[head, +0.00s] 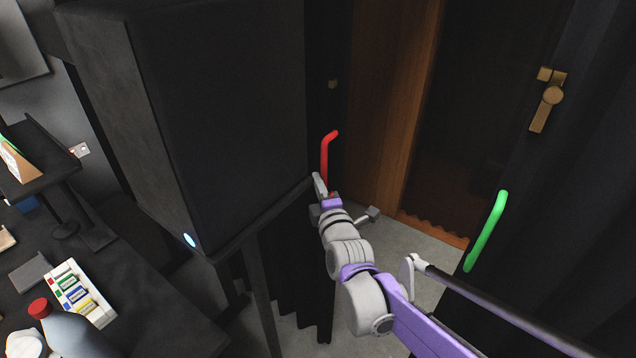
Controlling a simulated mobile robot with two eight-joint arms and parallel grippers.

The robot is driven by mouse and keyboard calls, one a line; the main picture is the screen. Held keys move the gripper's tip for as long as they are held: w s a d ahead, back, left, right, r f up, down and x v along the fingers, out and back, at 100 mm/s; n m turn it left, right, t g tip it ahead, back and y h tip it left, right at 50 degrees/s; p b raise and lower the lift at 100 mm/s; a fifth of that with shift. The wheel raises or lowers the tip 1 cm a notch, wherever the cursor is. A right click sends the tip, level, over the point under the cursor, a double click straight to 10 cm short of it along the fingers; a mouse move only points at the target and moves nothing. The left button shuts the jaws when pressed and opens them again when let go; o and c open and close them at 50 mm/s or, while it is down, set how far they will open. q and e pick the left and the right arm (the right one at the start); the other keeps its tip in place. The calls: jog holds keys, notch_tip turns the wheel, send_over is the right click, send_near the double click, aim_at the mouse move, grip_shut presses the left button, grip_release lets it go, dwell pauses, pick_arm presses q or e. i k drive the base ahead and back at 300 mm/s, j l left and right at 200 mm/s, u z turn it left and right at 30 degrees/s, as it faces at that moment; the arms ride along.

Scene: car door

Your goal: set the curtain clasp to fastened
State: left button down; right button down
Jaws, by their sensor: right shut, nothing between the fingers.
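The brass curtain clasp (552,96) is on the dark curtain at the upper right. A red handle (325,158) stands below that piece, and a green handle (485,232) is on the right curtain below the clasp. My right gripper (320,186) is shut and empty near the red handle's lower end; whether it touches cannot be told. My left gripper is out of view.
A large black speaker-like box (200,110) on a stand fills the left middle, close to my right gripper. A dark table (150,300) with a bottle (75,328) and a battery tray (80,295) is at lower left. The opening between the curtains shows a wooden frame (395,110).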

aim_at(554, 93)
jog(key=k+l, duration=0.15)
jog(key=l, duration=0.2)
jog(key=k+l, duration=0.15)
jog(key=l, duration=0.15)
jog(key=k+l, duration=0.2)
jog(key=l, duration=0.15)
jog(key=k+l, duration=0.15)
jog(key=l, duration=0.15)
jog(key=j, duration=0.15)
